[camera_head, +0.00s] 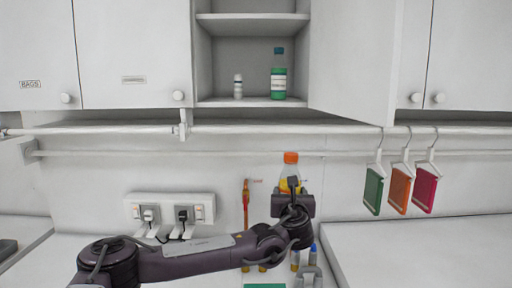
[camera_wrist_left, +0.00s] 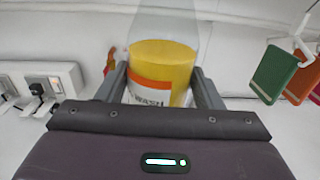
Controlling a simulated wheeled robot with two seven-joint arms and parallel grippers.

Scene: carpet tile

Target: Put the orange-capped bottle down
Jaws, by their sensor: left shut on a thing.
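The orange-capped bottle (camera_head: 291,159) is clear on top with yellow contents. My left gripper (camera_head: 293,184) is shut on it and holds it upright in front of the back wall, below the rails. In the left wrist view the bottle (camera_wrist_left: 162,70) stands between the two grey fingers of the gripper (camera_wrist_left: 160,88), with a white and orange label facing the camera. Its cap is out of that view, and its lower part is hidden by the gripper in both views. My right gripper is not in view.
An open cupboard shelf (camera_head: 215,102) above holds a green bottle (camera_head: 279,83) and a small white bottle (camera_head: 238,87). Sockets with plugs (camera_head: 170,212) are at left. Green, orange and pink hanging items (camera_head: 400,188) are at right. Small bottles (camera_head: 312,254) stand below my gripper. The right counter (camera_head: 420,250) is clear.

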